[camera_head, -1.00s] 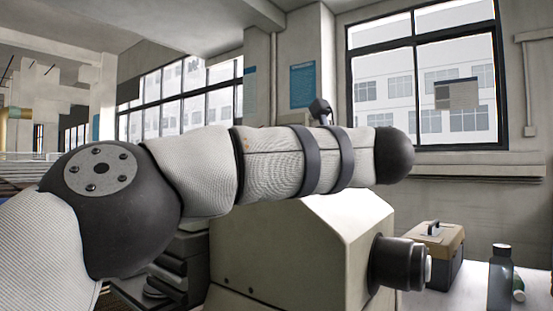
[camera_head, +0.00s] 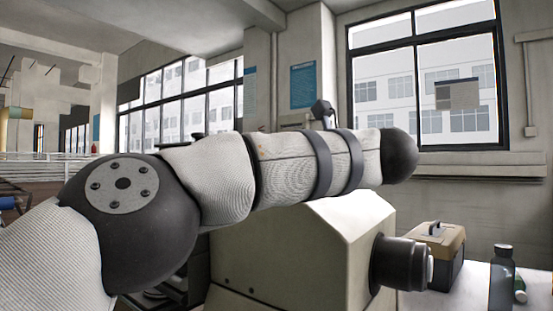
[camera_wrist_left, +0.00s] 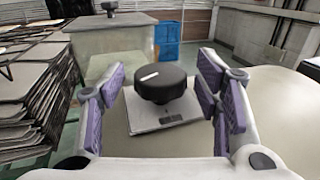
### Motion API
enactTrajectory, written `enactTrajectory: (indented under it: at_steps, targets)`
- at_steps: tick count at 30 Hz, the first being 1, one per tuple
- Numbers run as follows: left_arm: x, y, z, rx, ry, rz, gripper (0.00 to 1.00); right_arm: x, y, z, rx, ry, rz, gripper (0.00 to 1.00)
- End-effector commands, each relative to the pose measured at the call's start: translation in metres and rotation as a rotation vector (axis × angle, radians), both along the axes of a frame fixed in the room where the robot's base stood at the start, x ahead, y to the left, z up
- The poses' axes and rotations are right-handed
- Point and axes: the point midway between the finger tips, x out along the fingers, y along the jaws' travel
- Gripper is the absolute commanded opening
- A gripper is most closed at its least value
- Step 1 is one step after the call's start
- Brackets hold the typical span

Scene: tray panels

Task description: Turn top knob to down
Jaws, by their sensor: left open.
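A round black knob (camera_wrist_left: 160,83) with a white mark on its top stands on a light square plate (camera_wrist_left: 143,124) in the left wrist view. My left gripper (camera_wrist_left: 160,88) is open, with purple-padded fingers on both sides of the knob. Gaps show between the pads and the knob. The white mark points toward the left in that view. In the head view my left arm crosses the picture and its gripper is not visible. My right gripper is in neither view.
A beige machine (camera_head: 300,245) with a black cylinder (camera_head: 400,263) stands below my arm. A toolbox (camera_head: 438,250) and a bottle (camera_head: 502,275) are on the white table at right. Stacked dark panels (camera_wrist_left: 35,95) lie left of the gripper.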

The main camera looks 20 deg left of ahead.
Motion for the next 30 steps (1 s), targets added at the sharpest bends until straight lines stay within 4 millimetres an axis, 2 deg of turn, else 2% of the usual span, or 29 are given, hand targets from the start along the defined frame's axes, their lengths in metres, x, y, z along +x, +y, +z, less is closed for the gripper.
enactTrajectory:
  at_steps: [5,12,16,20,28,30]
  targets:
    - [-0.012,-0.017,0.001,0.001,-0.002,-0.003,0.58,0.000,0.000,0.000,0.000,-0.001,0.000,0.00]
    - [-0.051,-0.069,0.000,0.002,-0.001,-0.002,0.58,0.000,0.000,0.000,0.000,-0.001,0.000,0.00]
    - [-0.066,-0.087,0.000,0.001,-0.001,-0.001,0.58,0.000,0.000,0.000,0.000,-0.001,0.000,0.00]
    - [-0.072,-0.095,0.000,0.000,0.000,0.001,0.58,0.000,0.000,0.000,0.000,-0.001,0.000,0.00]
    - [-0.072,-0.095,0.001,0.003,0.002,0.000,0.58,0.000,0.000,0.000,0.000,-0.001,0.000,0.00]
    - [-0.067,-0.091,0.010,0.048,0.026,-0.024,0.58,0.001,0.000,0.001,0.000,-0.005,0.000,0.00]
